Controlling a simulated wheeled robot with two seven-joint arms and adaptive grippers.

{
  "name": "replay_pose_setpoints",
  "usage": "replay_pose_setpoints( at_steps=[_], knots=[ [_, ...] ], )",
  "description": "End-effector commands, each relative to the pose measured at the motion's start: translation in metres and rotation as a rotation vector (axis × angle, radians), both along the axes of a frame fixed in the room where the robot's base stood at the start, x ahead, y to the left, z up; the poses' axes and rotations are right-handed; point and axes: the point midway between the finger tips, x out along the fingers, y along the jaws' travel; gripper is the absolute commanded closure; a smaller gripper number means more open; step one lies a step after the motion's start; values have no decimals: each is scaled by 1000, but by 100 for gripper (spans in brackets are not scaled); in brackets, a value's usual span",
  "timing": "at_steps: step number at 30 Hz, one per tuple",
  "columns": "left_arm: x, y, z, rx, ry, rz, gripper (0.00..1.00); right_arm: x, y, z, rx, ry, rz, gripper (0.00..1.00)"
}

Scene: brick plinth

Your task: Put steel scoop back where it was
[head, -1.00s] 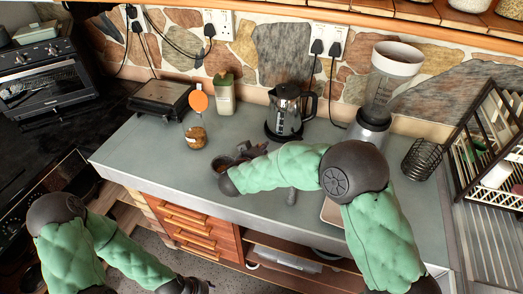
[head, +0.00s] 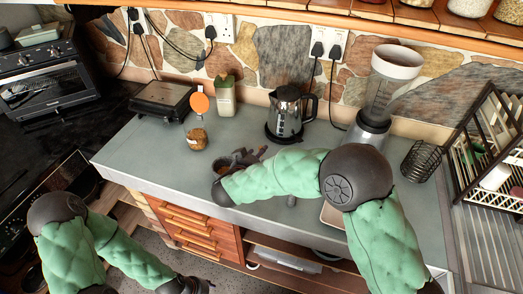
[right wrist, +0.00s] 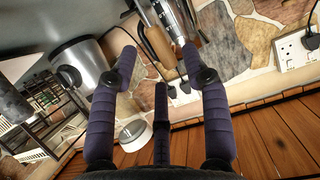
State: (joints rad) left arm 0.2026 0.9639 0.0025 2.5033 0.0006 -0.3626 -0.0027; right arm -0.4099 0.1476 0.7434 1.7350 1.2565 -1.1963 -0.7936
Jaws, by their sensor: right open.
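I cannot pick out the steel scoop for certain. My right gripper (head: 246,157) is over the middle of the counter, left of the kettle. My left gripper (head: 200,286) is low at the bottom edge of the head view, away from the counter. It is small and partly cut off, so its jaws cannot be read.
A blender (head: 376,100), wire holder (head: 420,160) and dish rack (head: 495,150) are right. The counter's (head: 150,160) left front is clear.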

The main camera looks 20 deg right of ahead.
Motion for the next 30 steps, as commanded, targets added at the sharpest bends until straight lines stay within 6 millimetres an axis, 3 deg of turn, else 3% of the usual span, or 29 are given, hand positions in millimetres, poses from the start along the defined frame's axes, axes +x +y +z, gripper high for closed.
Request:
replay_pose_setpoints(
  at_steps=[6, 12, 30],
  knots=[
    [0, 0, 15, 0, 0, 0, 60, -33, 25, 20, 0, -1, 4, 52],
    [0, 0, 21, 0, 0, 0, 60, -53, 39, 29, 1, -2, 1, 52],
    [0, 0, 22, 0, 0, 0, 60, -61, 43, 31, 0, 0, -1, 52]
  ],
)
